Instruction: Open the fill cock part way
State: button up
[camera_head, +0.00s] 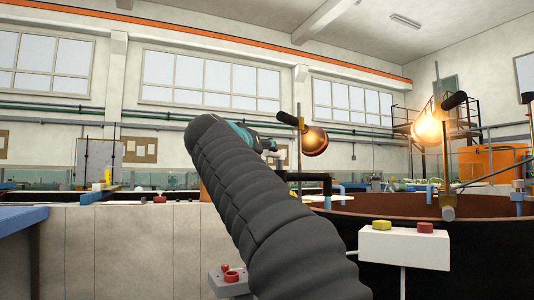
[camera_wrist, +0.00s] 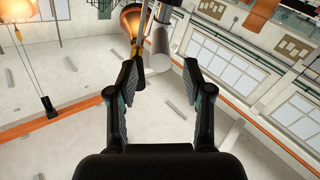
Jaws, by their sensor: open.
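I cannot make out the fill cock for certain in either view. My gripper shows in the wrist view (camera_wrist: 159,75) with its two black fingers spread apart and nothing between them. Past the fingertips are a glowing lamp's orange shade (camera_wrist: 131,20) and a grey cylinder (camera_wrist: 159,42), with wall and windows behind.
A white box with yellow and red buttons (camera_head: 403,246) stands before the tank. A smaller box with a red knob (camera_head: 230,281) is left of my arm's lower part. A pale low wall (camera_head: 130,255) fills the left. Two hanging lamps (camera_head: 314,140) (camera_head: 432,127) glow above.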

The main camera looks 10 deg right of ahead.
jog(key=v, duration=0.5)
dwell(0.5)
